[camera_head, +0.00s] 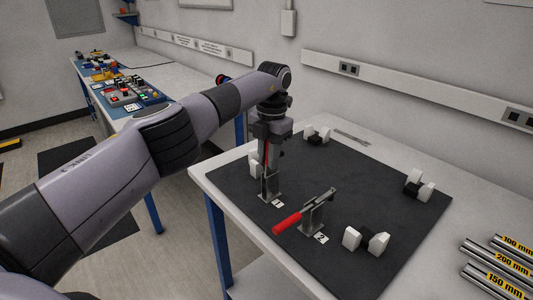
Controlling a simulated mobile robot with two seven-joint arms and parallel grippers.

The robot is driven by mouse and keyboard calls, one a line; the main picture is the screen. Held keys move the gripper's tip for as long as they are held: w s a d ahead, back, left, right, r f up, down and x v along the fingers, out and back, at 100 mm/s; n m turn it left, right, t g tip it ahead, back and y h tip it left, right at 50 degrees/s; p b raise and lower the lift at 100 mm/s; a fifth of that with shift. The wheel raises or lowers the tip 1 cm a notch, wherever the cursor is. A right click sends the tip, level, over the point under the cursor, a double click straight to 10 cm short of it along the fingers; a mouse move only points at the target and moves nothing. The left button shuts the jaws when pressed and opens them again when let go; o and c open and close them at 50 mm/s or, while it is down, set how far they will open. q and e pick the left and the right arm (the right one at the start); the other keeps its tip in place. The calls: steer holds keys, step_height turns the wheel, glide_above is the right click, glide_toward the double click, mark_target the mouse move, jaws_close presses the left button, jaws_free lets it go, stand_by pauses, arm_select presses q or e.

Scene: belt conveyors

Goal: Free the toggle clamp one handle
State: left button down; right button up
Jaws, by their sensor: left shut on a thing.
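Toggle clamp one (269,194), by the label "1", stands on the dark mat (348,163) near its left edge. Its red handle (266,158) points up and is mostly hidden by my left gripper (266,150). My left gripper comes down from above and is shut on that handle. Toggle clamp two (314,214), by the label "2", stands nearer the front; its red handle (287,223) lies low and points left. My right gripper is not in view.
White and black blocks stand at the mat's back (317,135), right (419,186) and front (366,240); another is partly hidden beside clamp one. Labelled metal bars (497,268) lie at the right. A second bench (150,100) with devices stands at the far left.

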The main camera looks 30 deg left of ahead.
arm_select(q)
steer(key=shift+w, duration=0.1)
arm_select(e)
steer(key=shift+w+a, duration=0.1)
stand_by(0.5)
arm_select(q)
steer(key=c, duration=1)
jaws_free()
steer(key=shift+c, duration=0.2)
steer(key=shift+w+d+r, duration=0.1)
steer(key=shift+w+r, duration=0.05)
steer(key=shift+r, duration=1.65)
steer(key=shift+w+d+r, duration=0.1)
steer(key=shift+w+r, duration=0.05)
steer(key=shift+r, duration=1.6)
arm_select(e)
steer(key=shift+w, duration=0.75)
